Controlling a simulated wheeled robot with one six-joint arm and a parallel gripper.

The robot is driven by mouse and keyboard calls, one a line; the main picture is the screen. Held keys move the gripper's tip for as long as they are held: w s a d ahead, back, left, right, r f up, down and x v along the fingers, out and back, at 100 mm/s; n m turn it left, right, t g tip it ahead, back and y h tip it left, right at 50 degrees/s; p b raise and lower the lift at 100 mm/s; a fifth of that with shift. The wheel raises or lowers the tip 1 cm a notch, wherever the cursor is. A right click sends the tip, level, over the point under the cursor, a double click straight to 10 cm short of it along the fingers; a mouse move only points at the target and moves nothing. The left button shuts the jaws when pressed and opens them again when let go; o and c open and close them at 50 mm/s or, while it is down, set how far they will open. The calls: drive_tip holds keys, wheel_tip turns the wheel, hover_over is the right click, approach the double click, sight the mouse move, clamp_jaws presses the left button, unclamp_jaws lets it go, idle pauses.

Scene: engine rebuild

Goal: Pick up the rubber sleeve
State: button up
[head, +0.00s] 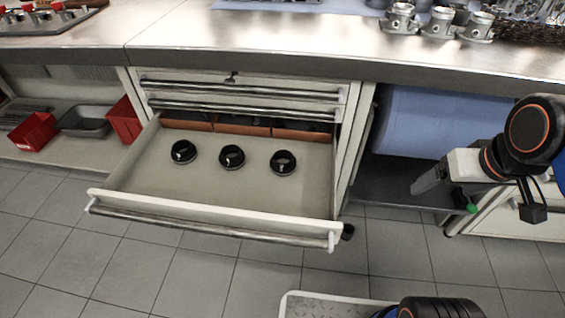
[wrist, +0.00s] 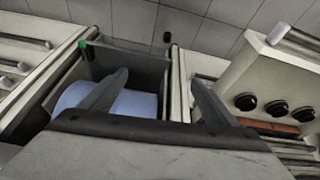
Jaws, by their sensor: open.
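Three black, round, ring-like pieces stand in a row in an open drawer (head: 140,188): a left one (head: 184,152), a middle one (head: 231,157) and a right one (head: 283,163). I cannot tell for certain which of them is the rubber sleeve. My gripper (head: 416,186) is to the right of the drawer, in front of the blue roll, well apart from the pieces. In the wrist view my gripper (wrist: 157,92) has its two fingers spread with nothing between them. The black pieces show there at the right, beyond the fingers.
Orange-brown bins (head: 240,127) sit at the drawer's back. A blue roll (head: 425,120) hangs in an open bay to the right. Red bins (head: 35,132) and a grey tray (head: 85,121) are on a shelf at left. Metal parts (head: 400,18) stand on the bench top. Floor before the drawer is clear.

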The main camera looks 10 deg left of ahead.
drive_tip(key=w+a+r+n+g, duration=0.1)
drive_tip(key=w+a+r+n, duration=0.3)
drive_tip(key=w+a, duration=0.3)
drive_tip(key=n+g, duration=0.3)
drive_tip(key=n, duration=0.7)
hover_over(283, 157)
drive_tip(key=s, duration=0.3)
wheel_tip(283, 157, down, 14)
drive_tip(key=shift+s+d+r, duration=0.1)
drive_tip(key=shift+s+r, duration=0.05)
drive_tip(key=shift+w+f, duration=0.15)
drive_tip(key=shift+f, duration=1.15)
drive_tip(key=shift+w+f, duration=0.15)
drive_tip(key=shift+f, duration=1.15)
drive_tip(key=c, duration=1.2)
drive_tip(key=shift+o, duration=0.2)
